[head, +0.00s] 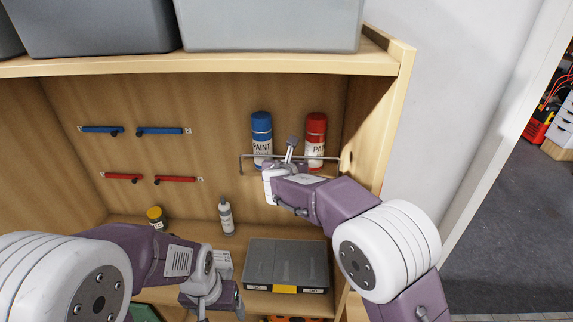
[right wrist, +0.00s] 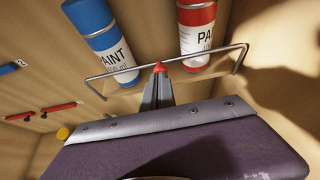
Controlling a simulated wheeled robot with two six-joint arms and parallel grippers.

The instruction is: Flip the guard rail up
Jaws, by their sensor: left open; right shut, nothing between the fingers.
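The guard rail (head: 322,157) is a thin grey wire bar with bent ends. It crosses in front of the lower parts of a blue paint can (head: 261,132) and a red paint can (head: 315,130). My right gripper (head: 291,146) is shut and empty, with its fingers pointing up at the middle of the rail between the cans. In the right wrist view, the fingertips (right wrist: 160,72) overlap the rail (right wrist: 115,73); whether they touch it I cannot tell. A small red spot shows at the tips. My left gripper (head: 212,300) is open and low, left of the grey case.
A grey case (head: 287,262) lies on the lower shelf. A small bottle (head: 226,216) and a yellow-capped jar (head: 156,217) stand left of it. Blue (head: 103,129) and red (head: 123,177) handles are on the back panel. Grey bins (head: 270,25) sit above. The right side wall (head: 378,130) is close.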

